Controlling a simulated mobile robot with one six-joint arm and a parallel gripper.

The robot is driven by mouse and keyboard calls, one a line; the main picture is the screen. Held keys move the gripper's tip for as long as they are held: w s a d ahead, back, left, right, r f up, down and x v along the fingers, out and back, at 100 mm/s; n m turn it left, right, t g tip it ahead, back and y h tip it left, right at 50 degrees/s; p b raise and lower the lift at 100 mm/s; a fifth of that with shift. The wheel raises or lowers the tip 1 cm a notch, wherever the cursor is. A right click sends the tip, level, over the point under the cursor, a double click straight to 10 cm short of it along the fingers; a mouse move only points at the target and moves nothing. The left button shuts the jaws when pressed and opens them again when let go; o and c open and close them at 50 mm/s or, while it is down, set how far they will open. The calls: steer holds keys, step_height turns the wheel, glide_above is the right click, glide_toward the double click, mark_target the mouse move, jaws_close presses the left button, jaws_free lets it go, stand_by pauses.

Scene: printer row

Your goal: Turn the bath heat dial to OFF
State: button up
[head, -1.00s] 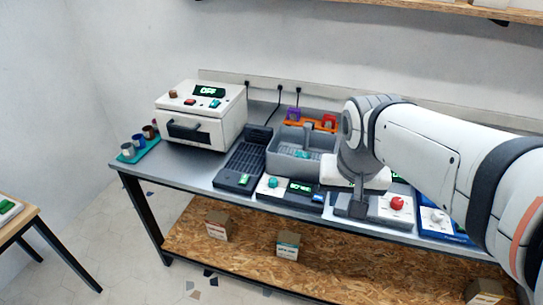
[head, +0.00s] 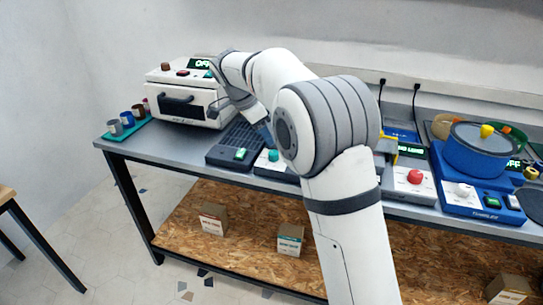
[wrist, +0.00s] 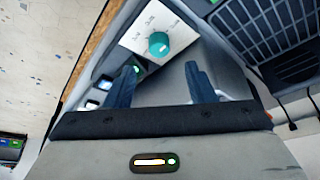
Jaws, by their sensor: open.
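The teal dial (wrist: 158,44) sits on a white panel with printed marks in the wrist view. It carries a short pale mark, but I cannot read which setting it points to. In the head view the dial (head: 273,155) is on the front edge of the bench, just below my gripper (head: 266,132). In the wrist view my gripper (wrist: 161,84) is open, with its two blue fingers apart and nothing between them. The dial appears just beyond the fingertips, apart from them. My arm hides the basin behind the panel in the head view.
A black slatted unit (head: 235,145) with a green button stands left of the dial. A white oven-like box (head: 185,95) is behind it. A red knob (head: 415,177) and a blue pot unit (head: 478,155) stand to the right. Cardboard boxes (head: 291,239) are on the lower shelf.

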mark_target(272, 153)
steer(key=x, duration=0.7)
steer(key=shift+d+f+b, duration=0.15)
steer(key=shift+f+b, duration=0.05)
steer(key=shift+b, duration=0.15)
steer(key=c, duration=1)
